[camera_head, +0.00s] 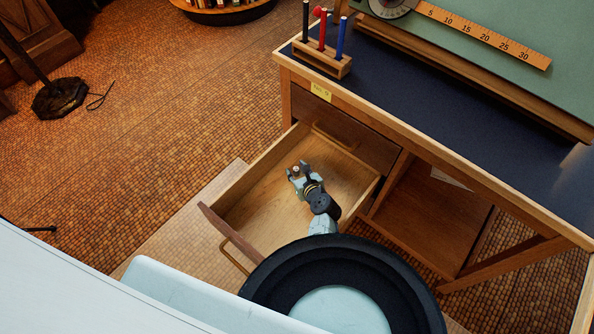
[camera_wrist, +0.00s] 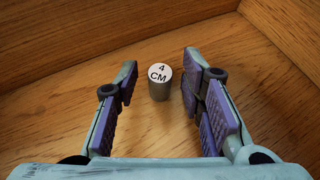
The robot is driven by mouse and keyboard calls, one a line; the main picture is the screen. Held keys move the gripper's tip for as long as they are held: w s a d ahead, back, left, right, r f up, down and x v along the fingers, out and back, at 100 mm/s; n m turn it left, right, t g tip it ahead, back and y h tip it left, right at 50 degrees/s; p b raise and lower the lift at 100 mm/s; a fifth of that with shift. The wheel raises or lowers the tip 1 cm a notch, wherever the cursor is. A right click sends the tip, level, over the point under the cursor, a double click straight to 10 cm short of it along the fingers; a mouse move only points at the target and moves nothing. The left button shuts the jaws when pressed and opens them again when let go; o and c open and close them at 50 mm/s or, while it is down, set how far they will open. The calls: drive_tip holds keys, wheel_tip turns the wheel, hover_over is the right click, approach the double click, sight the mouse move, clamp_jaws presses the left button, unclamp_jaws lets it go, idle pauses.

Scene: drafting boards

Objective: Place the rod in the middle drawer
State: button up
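A short grey rod (camera_wrist: 159,89) with a white top marked "4 CM" stands upright on the wooden floor of an open drawer (camera_wrist: 60,112), near a corner in the wrist view. In the head view this pulled-out drawer (camera_head: 250,205) is below a closed top drawer (camera_head: 350,135). My gripper (camera_head: 300,172) reaches down into the open drawer. In the wrist view my gripper (camera_wrist: 160,75) is open, with one purple-padded finger on each side of the rod. Gaps show between the rod and both fingers. The rod is very small in the head view.
The dark blue desk top (camera_head: 430,130) carries a wooden pen holder (camera_head: 322,60) with several pens, and a green drafting board (camera_head: 520,30) with an orange ruler (camera_head: 480,33). The drawer walls surround my gripper. An open compartment (camera_head: 425,215) is right of the drawer.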

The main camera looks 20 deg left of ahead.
drive_tip(key=v, duration=0.7)
drive_tip(key=shift+s+d, duration=0.1)
drive_tip(key=shift+r, duration=0.1)
